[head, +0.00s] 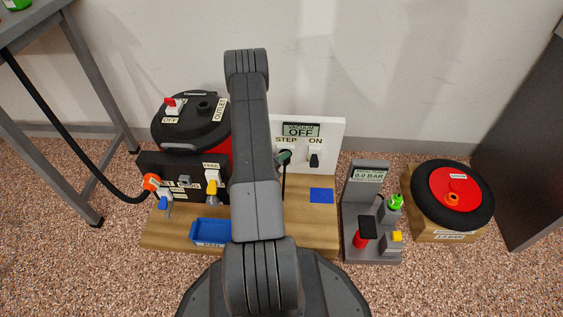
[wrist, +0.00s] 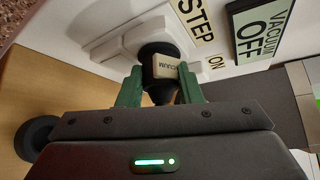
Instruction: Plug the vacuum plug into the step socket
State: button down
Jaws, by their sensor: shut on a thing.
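My gripper (wrist: 160,92) has green fingers shut on the vacuum plug (wrist: 165,68), a black plug with a pale VACUUM label. The plug's front is at the white step socket (wrist: 118,40), beside the STEP label (wrist: 192,14). Its black end appears to meet the socket face, but I cannot tell whether it is inserted. In the head view, my gripper (head: 284,157) is at the white panel (head: 333,130), under the STEP label. My arm hides much of the socket there, and a dark cord hangs below the gripper.
The panel display (head: 301,130) reads VACUUM OFF, with the ON outlet's black plug (head: 314,160) close right. A red and black vacuum (head: 190,125) stands left. A blue tray (head: 211,231) lies on the wooden board (head: 165,238). A grey pump stand (head: 362,185) and wheel (head: 452,190) are right.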

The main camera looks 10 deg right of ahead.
jog(key=c, duration=0.9)
grip_release()
jog(key=p+v, duration=0.4)
jog(key=v, duration=0.9)
jog(key=shift+s+a, duration=0.25)
jog(key=b+x, duration=0.4)
jog(key=x, duration=0.9)
jog(key=shift+w+d, duration=0.25)
jog(key=shift+w, duration=0.05)
